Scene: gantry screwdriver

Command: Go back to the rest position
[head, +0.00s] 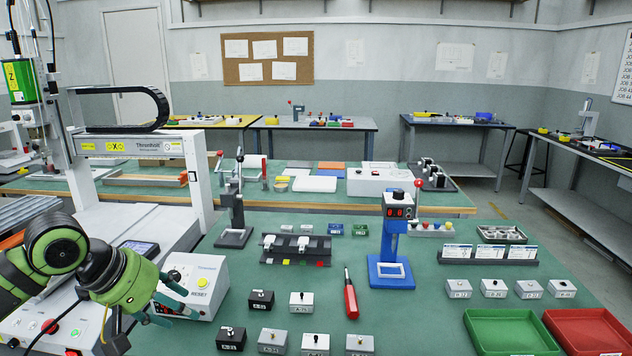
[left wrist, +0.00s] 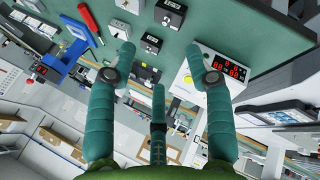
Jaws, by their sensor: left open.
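My left gripper (head: 178,301) is at the lower left in the head view, beside the white control box with a RESET button (head: 197,284). Its teal fingers are spread apart with nothing between them. In the left wrist view the open fingers (left wrist: 162,65) reach up the picture, and the box with red digits (left wrist: 218,72) shows just behind the right finger. I cannot tell whether a finger touches the box. My right gripper is in neither view.
A red-handled screwdriver (head: 350,298) stands out on the green table, near the blue stand (head: 391,270). Small black and grey blocks (head: 261,300) sit in front. A green tray (head: 508,332) and a red tray (head: 588,331) lie at right. The gantry (head: 135,145) rises at left.

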